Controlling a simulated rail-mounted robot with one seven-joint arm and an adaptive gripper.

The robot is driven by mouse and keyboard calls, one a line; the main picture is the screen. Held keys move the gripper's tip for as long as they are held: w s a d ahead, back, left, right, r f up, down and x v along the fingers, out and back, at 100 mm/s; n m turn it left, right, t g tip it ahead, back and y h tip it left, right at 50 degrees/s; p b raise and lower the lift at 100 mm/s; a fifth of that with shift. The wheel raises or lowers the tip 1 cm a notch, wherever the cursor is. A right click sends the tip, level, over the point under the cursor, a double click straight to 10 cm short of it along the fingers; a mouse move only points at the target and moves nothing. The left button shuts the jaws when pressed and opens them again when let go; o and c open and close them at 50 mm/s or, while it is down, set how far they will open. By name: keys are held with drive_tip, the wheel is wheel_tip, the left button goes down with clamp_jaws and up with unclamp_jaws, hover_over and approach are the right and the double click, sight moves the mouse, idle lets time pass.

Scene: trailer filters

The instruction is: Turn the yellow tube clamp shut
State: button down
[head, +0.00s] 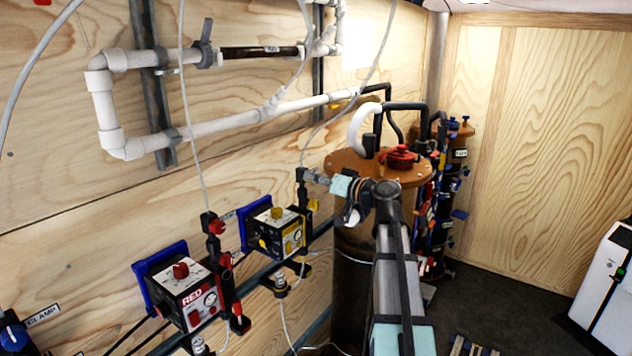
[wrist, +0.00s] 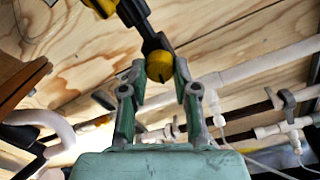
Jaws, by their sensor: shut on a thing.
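The yellow tube clamp shows in the wrist view as a round yellow knob (wrist: 159,67) on a black body (wrist: 155,40). My gripper (wrist: 160,72) has one finger on each side of the knob and is shut on it. In the head view my gripper (head: 311,176) reaches left to a black upright fitting (head: 302,190) above the yellow-marked pump box (head: 275,232). The knob is hidden there behind my fingers. I cannot tell how far it is turned.
A red-marked box (head: 187,293) with a red-knobbed clamp (head: 213,225) stands at the lower left. White pipes (head: 230,120) run along the plywood wall. A brown drum lid (head: 345,163) is close behind my wrist. A white unit (head: 602,285) stands at the right.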

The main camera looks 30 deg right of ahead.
drive_tip(key=m, duration=0.3)
drive_tip(key=shift+m, duration=0.3)
drive_tip(key=m, duration=0.3)
drive_tip(key=shift+d+r+m, duration=0.1)
drive_tip(key=shift+m, duration=0.2)
drive_tip(key=m+p, duration=0.2)
drive_tip(key=m, duration=0.2)
drive_tip(key=shift+w, duration=0.1)
drive_tip(key=shift+m+p, duration=1)
drive_tip(key=shift+m, duration=0.7)
drive_tip(key=c, duration=0.9)
unclamp_jaws()
drive_tip(key=shift+f, duration=0.2)
drive_tip(key=shift+o, duration=0.2)
drive_tip(key=shift+g, duration=0.3)
